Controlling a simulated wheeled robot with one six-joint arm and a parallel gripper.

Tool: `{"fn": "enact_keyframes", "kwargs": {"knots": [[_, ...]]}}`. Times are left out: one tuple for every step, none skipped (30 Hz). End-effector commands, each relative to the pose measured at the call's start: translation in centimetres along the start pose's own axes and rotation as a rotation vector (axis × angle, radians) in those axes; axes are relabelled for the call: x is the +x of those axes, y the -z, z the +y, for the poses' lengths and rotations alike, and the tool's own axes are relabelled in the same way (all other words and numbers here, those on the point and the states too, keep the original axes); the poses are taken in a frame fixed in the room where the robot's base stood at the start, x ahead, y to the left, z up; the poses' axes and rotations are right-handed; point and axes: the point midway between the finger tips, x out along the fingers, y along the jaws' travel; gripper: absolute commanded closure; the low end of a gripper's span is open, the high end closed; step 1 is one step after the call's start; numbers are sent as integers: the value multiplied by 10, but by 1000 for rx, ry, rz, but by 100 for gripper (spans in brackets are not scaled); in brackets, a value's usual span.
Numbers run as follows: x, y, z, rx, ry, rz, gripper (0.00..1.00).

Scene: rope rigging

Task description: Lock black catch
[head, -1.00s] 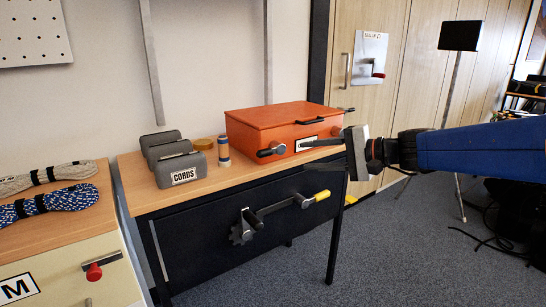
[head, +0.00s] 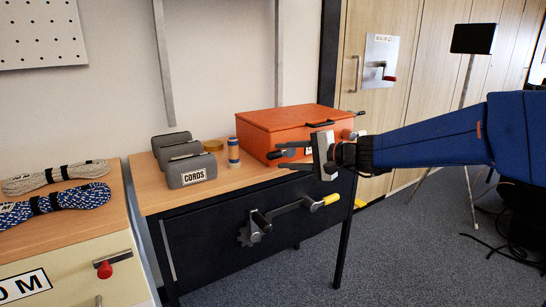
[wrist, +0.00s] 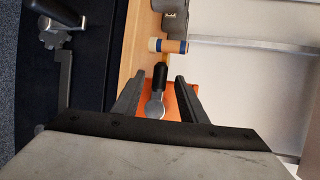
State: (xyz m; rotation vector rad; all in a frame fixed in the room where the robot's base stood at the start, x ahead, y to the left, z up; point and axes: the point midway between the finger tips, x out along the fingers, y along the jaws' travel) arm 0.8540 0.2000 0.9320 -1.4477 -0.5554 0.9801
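The orange box (head: 283,122) stands shut on the wooden-topped bench. The black catch shows at its left front as a black handle (head: 274,155); in the wrist view the black handle (wrist: 160,76) points away from me, with a silver round-ended plate (wrist: 154,106) at its near end. My gripper (head: 284,156) is in front of the box at the catch. Its fingers (wrist: 157,93) are open, one on each side of the catch, with gaps visible. The gripper hides most of the box's front label and part of the catch in the head view.
Grey CORDS holders (head: 186,165) and a blue-and-tan spool (head: 233,152) stand left of the box. Below is a dark drawer front with a yellow-ended crank (head: 331,199). Another fitting (head: 357,133) sits at the box's right end. Rope coils lie on the left cabinet.

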Motion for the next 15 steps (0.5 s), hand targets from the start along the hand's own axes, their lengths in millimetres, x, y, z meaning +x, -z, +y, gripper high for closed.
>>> {"fn": "enact_keyframes", "kwargs": {"knots": [[10, 0, 0, 1, 0, -2, 62], [15, 0, 0, 0, -1, -2, 62], [21, -1, 0, 0, -1, -2, 62], [25, -1, 0, 1, -1, -2, 62], [29, 0, 0, 1, 0, -2, 62], [34, 0, 0, 1, -1, -1, 62], [37, 0, 0, 0, -1, -1, 62], [40, 0, 0, 0, -1, -1, 62], [43, 0, 0, -1, 0, -1, 62], [45, 0, 0, -1, 0, 0, 62], [46, 0, 0, -1, 0, 0, 62], [48, 0, 0, 0, 1, 0, 62], [49, 0, 0, 0, 1, 0, 62], [50, 0, 0, 0, 1, 0, 62], [51, 0, 0, 0, 1, 0, 62]]}}
